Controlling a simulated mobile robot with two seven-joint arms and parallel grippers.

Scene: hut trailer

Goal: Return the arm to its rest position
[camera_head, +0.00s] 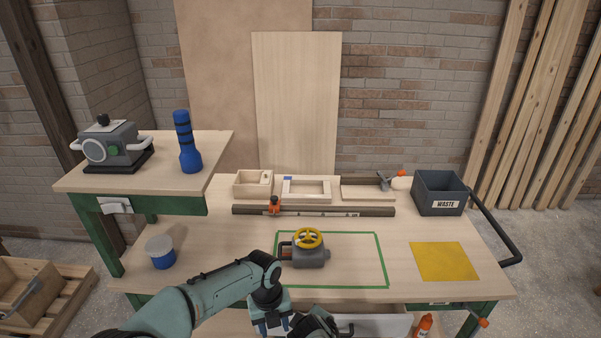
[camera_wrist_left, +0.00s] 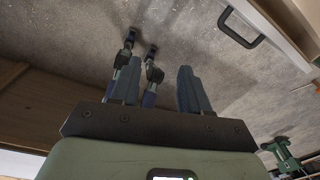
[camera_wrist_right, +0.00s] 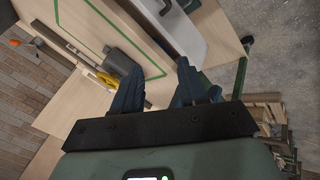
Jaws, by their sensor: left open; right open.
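My left arm reaches in from the left in the head view, over the bench's front edge.
The workbench (camera_head: 215,265) holds a dark waste bin (camera_head: 438,207), a yellow sheet (camera_head: 444,262) and a blue-white tub (camera_head: 160,252). A blue flashlight (camera_head: 187,145) stands on the raised left shelf. Wooden trays and a long bar line the back. A drawer handle (camera_wrist_left: 240,28) shows near the left gripper.

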